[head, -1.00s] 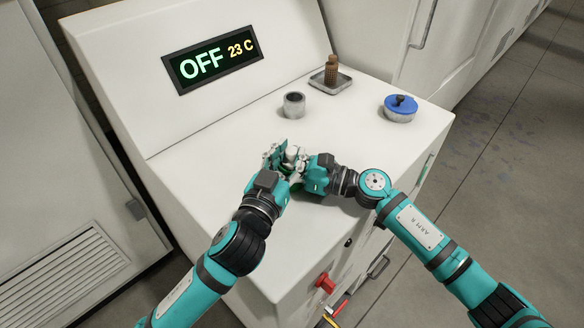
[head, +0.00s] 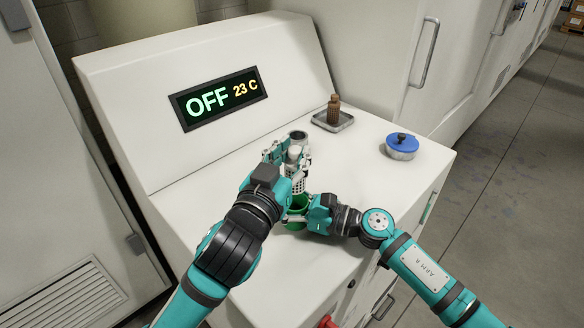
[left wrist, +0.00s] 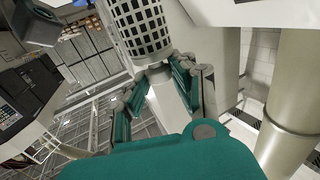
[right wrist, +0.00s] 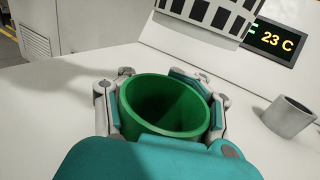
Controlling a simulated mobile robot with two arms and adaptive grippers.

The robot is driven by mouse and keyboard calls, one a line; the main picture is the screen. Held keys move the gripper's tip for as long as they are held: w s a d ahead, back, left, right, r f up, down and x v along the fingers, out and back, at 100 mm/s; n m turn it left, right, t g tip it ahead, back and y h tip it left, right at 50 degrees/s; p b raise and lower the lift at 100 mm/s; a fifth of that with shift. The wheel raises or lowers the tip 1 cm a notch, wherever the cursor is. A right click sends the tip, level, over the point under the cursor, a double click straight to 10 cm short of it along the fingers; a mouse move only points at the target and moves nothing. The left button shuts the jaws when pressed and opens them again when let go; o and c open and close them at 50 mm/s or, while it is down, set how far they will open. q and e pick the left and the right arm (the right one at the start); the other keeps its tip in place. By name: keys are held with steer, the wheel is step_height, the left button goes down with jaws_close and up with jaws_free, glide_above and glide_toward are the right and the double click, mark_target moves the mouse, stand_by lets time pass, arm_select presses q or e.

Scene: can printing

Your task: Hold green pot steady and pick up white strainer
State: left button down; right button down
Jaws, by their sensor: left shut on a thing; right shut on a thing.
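The white strainer (head: 297,183), a perforated cylinder, is raised above the green pot (head: 298,203). My left gripper (head: 286,156) is shut on the strainer near its top and holds it up. In the left wrist view the strainer's grid of holes (left wrist: 143,28) shows between the fingers. My right gripper (head: 302,207) is shut around the green pot, which stands upright on the white machine top. In the right wrist view the pot (right wrist: 160,100) is open at the top and looks empty, with a finger on each side. The strainer's lower part (right wrist: 210,14) hangs above and apart from it.
A grey cup (right wrist: 289,116) stands behind the pot, partly hidden by my left gripper in the head view. A brown bottle (head: 334,109) stands on a dark tray (head: 345,122). A blue-lidded container (head: 402,146) is at the right. The sloped panel's display (head: 215,98) reads OFF 23 C.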

steer(key=shift+c, duration=2.4)
jaws_free()
steer(key=shift+d, duration=0.1)
steer(key=v, duration=1.1)
steer(key=shift+s+d, duration=0.2)
steer(key=shift+d, duration=0.15)
steer(key=shift+s, duration=0.1)
